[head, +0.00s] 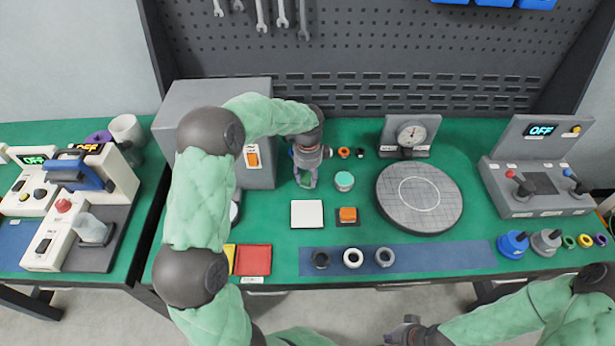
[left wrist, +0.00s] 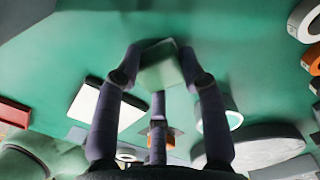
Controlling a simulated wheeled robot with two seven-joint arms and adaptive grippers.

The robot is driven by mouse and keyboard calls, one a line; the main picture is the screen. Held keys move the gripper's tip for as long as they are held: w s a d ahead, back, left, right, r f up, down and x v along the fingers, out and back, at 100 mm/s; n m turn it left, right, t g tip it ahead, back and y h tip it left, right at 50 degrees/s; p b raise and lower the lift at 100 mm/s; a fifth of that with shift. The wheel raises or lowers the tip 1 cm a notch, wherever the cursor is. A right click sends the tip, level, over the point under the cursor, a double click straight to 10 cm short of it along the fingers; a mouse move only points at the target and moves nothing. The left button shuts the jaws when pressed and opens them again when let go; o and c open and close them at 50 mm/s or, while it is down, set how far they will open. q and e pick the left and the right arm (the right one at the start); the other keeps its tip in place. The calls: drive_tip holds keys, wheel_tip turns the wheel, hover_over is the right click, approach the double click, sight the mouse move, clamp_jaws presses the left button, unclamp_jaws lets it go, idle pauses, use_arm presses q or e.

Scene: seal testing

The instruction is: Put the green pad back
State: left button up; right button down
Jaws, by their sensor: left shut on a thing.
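My left gripper (head: 305,178) points down over the table, behind the white square plate (head: 306,214) and left of a small white jar with a teal top (head: 344,181). In the left wrist view its fingers (left wrist: 160,75) are shut on a small pale green pad (left wrist: 162,66), which sits between the fingertips. In the head view the pad is mostly hidden by the fingers. The white plate also shows in the left wrist view (left wrist: 105,106), empty on top. My right gripper (head: 408,332) is at the bottom edge, and its fingers are not clear.
A grey round plate (head: 420,197) lies right of the jar. An orange block (head: 347,215) sits on a dark base beside the white plate. A grey cabinet (head: 258,95) stands behind left. Red (head: 254,260) and yellow trays and a blue strip (head: 440,256) with rings lie in front.

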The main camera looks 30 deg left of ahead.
sight(308, 177)
use_arm(q)
drive_tip(key=shift+f, duration=0.1)
drive_tip(key=o, duration=1.2)
wheel_tip(308, 177, up, 12)
drive_tip(key=p, duration=0.4)
drive_tip(key=shift+d, duration=0.1)
